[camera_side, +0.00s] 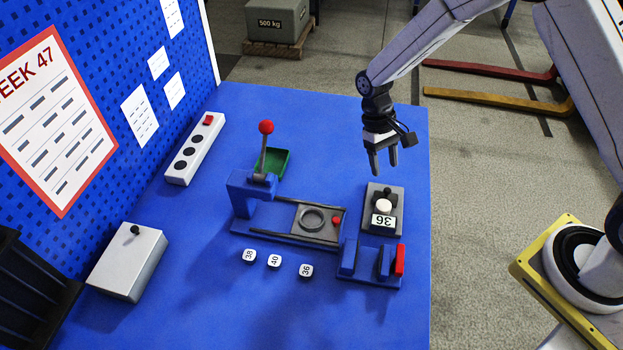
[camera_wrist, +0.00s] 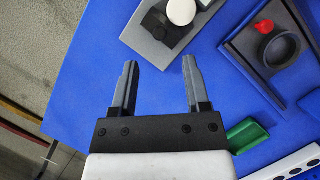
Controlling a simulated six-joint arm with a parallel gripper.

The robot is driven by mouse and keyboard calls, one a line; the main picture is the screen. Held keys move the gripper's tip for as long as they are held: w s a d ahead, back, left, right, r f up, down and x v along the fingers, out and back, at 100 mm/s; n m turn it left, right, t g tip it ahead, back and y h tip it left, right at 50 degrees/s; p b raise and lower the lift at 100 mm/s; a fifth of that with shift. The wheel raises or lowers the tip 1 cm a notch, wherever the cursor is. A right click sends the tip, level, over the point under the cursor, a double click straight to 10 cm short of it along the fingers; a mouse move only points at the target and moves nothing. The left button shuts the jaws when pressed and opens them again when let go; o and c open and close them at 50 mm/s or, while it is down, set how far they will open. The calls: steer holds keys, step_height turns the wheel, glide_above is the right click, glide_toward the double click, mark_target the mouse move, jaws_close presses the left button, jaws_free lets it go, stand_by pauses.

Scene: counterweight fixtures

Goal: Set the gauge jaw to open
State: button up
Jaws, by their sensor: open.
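What looks like the gauge jaw (camera_side: 385,262) is a dark plate on a small blue base at the front right of the blue table, in the side view. A blue block (camera_side: 348,257) faces it across a visible gap, and a red piece (camera_side: 400,260) stands at its right. My gripper (camera_side: 385,168) is open and empty, pointing down above the back right of the table, behind and above the jaw. In the wrist view its two fingers (camera_wrist: 159,62) are spread with nothing between them. The jaw is not in the wrist view.
A grey unit (camera_side: 371,222) with a white disc and "36" plate stands between gripper and jaw. Left are a lever with red ball (camera_side: 266,127), sliding plate (camera_side: 302,231), green tray (camera_side: 284,160), number pieces (camera_side: 275,260), power strip (camera_side: 196,148) and grey box (camera_side: 128,265).

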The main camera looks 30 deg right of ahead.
mark_target(387, 189)
steer(key=shift+x, duration=2.8)
jaws_close()
steer(key=shift+w, duration=0.1)
